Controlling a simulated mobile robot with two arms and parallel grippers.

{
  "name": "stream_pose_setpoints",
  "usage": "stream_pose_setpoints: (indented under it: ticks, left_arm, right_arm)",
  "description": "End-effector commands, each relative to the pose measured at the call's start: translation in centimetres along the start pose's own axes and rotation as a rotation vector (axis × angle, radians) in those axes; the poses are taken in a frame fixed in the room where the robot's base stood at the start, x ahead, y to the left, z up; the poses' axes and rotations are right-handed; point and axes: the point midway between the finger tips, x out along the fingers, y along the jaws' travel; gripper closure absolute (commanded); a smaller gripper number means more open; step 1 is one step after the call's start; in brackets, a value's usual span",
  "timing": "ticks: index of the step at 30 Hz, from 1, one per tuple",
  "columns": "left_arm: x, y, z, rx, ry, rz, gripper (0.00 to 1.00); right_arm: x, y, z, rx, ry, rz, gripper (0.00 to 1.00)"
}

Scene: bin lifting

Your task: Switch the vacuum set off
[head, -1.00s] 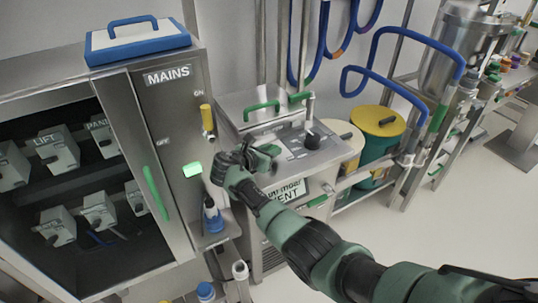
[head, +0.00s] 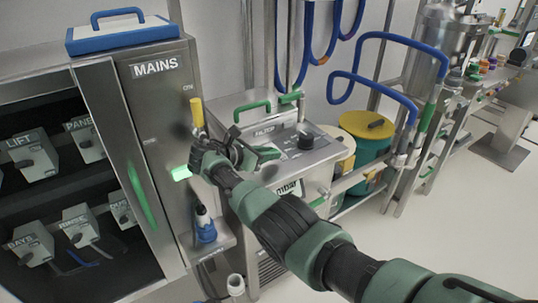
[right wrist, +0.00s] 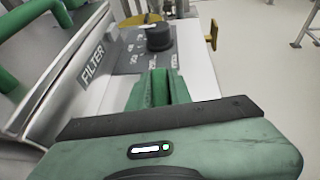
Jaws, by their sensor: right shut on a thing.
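The vacuum set is a metal box (head: 228,107) with a sloping grey panel, a FILTER label, a black knob (head: 305,138) and a lit front display reading mbar (head: 289,188). My right gripper (head: 268,153) is over the panel's near left part, left of the knob. In the right wrist view its green fingers (right wrist: 160,88) are together and point at the black knob (right wrist: 158,38), with a gap between. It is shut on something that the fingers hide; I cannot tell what. My left gripper is not in view.
The MAINS cabinet (head: 158,110) with a yellow lever (head: 198,113) and green light stands close left of my gripper. Green handles (head: 252,110) rise behind the panel. A yellow-lidded drum (head: 366,126) and blue-handled trolley (head: 388,36) stand right.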

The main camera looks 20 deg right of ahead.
Motion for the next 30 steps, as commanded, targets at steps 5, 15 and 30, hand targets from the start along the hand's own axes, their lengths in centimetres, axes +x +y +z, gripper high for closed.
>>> stream_pose_setpoints:
  ticks: [5, 15, 30]
  left_arm:
    - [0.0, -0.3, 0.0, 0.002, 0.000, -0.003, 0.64]
    - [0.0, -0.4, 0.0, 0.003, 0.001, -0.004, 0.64]
    - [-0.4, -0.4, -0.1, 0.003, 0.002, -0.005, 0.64]
  right_arm:
    - [0.0, 0.0, 0.0, 0.001, 0.003, 0.001, 0.77]
    - [0.0, 0.0, 0.0, 0.000, 0.002, 0.002, 0.58]
    - [-6.5, 0.1, -0.1, 0.000, 0.003, 0.004, 0.58]
